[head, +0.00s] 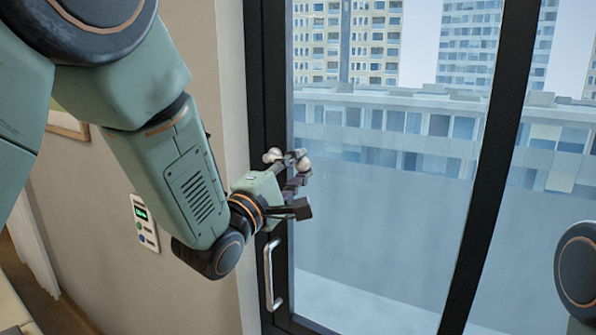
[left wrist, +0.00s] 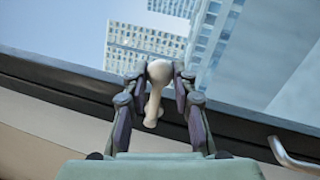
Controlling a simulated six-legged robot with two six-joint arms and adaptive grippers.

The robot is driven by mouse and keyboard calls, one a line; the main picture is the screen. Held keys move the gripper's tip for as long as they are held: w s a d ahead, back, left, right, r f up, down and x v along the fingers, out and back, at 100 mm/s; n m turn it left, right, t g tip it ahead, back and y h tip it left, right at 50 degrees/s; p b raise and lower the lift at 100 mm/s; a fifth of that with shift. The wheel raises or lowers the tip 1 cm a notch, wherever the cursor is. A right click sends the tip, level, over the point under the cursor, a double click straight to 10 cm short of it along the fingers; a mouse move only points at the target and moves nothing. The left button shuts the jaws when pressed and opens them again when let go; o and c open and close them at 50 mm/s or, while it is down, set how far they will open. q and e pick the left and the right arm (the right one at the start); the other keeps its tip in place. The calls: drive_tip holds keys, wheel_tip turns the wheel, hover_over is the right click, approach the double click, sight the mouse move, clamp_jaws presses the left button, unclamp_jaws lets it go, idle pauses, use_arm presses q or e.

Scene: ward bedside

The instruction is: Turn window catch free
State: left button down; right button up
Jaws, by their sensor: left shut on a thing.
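The window catch (left wrist: 159,72) is a cream piece with a round end and a narrower stem, set against the dark window frame (head: 484,170). In the left wrist view it sits between the two dark fingers of my left gripper (left wrist: 158,88), which are shut on it. In the head view my left gripper (head: 290,175) is at the left upright of the frame, and pale parts of the catch (head: 272,156) show around the fingers. The fingers hide the rest of the catch there. My right gripper is out of view; only part of my right arm shows at the right edge.
A metal pull handle (head: 270,275) stands on the frame just below my left gripper. A white wall panel (head: 145,222) with a green display is on the beige wall at left. Buildings show through the glass (head: 380,220).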

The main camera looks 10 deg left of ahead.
use_arm(q)
drive_tip(key=shift+r, duration=0.2)
drive_tip(key=c, duration=1.1)
unclamp_jaws()
drive_tip(key=shift+a+f, duration=0.1)
drive_tip(key=shift+o, duration=0.2)
drive_tip(key=v, duration=1.1)
drive_tip(key=shift+s, duration=0.4)
drive_tip(key=shift+a+f, duration=0.1)
drive_tip(key=shift+f, duration=0.05)
drive_tip(key=shift+s, duration=0.1)
